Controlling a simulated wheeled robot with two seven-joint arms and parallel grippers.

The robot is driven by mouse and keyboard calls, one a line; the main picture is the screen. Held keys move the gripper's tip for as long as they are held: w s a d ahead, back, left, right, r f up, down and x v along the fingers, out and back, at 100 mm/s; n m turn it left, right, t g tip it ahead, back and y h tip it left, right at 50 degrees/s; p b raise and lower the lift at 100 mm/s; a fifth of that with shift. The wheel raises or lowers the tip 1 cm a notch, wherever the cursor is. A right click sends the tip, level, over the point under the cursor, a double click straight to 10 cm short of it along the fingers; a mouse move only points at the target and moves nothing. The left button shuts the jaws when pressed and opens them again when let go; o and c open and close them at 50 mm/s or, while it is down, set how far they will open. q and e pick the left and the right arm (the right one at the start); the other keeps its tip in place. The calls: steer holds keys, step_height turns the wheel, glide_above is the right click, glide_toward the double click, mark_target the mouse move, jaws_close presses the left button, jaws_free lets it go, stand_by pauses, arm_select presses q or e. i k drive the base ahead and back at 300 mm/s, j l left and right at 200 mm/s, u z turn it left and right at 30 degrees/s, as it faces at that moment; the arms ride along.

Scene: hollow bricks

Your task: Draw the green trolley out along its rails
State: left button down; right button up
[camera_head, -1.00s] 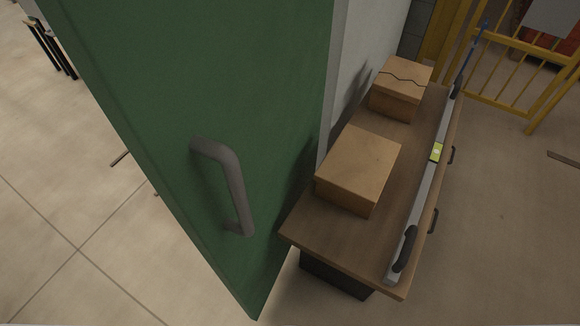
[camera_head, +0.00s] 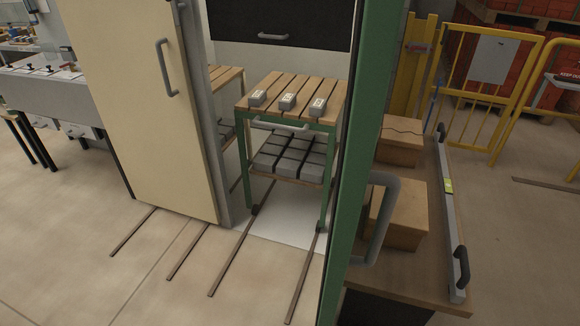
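The green trolley (camera_head: 247,170) stands in an open bay in the middle of the head view. It has a slatted wooden top with a few small grey blocks (camera_head: 288,101) on it and dark-banded grey bricks (camera_head: 290,157) on its lower shelf. A grey bar handle (camera_head: 281,125) runs across its front. Its wheels are at the inner part of two rails (camera_head: 232,255), which run out over the floor towards me. Neither of my grippers is in view.
The green door (camera_head: 349,150) stands open, edge-on, right of the trolley, its grey handle (camera_head: 384,220) facing right. A cream door (camera_head: 138,100) is left. Beyond the green door, a wooden bench (camera_head: 420,262) carries two cartons and a level. The floor over the rails is clear.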

mark_target(300, 158)
steer(key=k+j+z, duration=0.1)
steer(key=j, duration=0.25)
steer(key=i+j, duration=0.2)
steer(key=i+j+z, duration=0.1)
steer(key=j, duration=0.35)
steer(key=i+j, duration=0.25)
steer(key=i+j+z, duration=0.1)
steer(key=j, duration=0.3)
steer(key=i, duration=0.1)
